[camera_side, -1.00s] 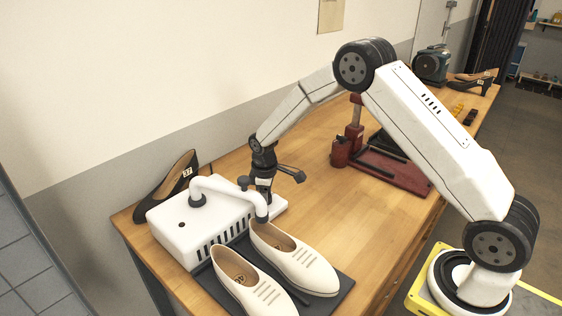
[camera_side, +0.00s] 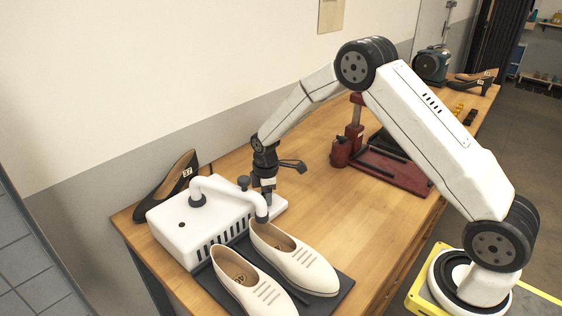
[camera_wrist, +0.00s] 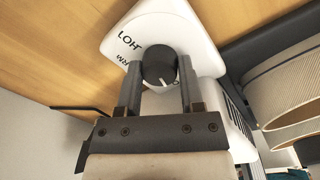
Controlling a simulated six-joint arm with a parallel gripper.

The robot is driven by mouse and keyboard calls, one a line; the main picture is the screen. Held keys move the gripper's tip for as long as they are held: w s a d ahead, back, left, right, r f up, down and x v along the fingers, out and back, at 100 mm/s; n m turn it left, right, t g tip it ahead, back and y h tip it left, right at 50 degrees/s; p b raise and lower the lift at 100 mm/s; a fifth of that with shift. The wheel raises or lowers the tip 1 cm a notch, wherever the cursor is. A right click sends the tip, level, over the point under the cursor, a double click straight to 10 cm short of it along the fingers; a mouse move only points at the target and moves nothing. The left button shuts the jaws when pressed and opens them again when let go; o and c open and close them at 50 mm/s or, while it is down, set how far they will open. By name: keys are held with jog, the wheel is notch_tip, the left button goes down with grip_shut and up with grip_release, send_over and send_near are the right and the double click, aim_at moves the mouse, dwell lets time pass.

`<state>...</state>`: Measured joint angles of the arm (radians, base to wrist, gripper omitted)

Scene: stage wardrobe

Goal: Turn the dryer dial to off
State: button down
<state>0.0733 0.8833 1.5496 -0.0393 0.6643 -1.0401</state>
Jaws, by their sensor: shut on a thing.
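The white shoe dryer (camera_side: 180,232) sits at the table's near left end, with a bent white pipe arching over it. In the wrist view, its dark round dial (camera_wrist: 159,64) stands on a white housing (camera_wrist: 190,22). A white pointer mark shows on the dial's lower edge. Upside-down lettering that seems to read HOT, with another partly hidden word, is left of the dial. My gripper (camera_wrist: 159,82) is shut on the dial, one finger on each side. In the side view my gripper (camera_side: 266,190) is upright at the dryer's right end, where the dial is hidden.
A pair of cream shoes (camera_side: 310,268) is on a dark mat in front of the dryer. A black shoe (camera_side: 168,188) is behind it. A red stand (camera_side: 395,172) is farther back on the table. The wooden tabletop (camera_side: 330,215) between is clear.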

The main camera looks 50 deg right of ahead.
jog(key=shift+c, duration=1.2)
grip_release()
jog(key=shift+r, duration=0.15)
jog(key=shift+s+a+r, duration=0.1)
jog(key=shift+s+r, duration=0.05)
jog(key=shift+r, duration=3.65)
jog(key=shift+s, duration=0.1)
jog(key=s+a+r+m+t, duration=0.1)
jog(key=s+m, duration=0.4)
jog(key=s, duration=0.6)
jog(key=s+a+r+m+t, duration=0.1)
jog(key=s+a+r+m, duration=0.1)
jog(key=s+m, duration=0.4)
jog(key=s+a, duration=0.1)
jog(key=s, duration=0.4)
jog(key=shift+s+r, duration=0.2)
jog(key=shift+s, duration=0.2)
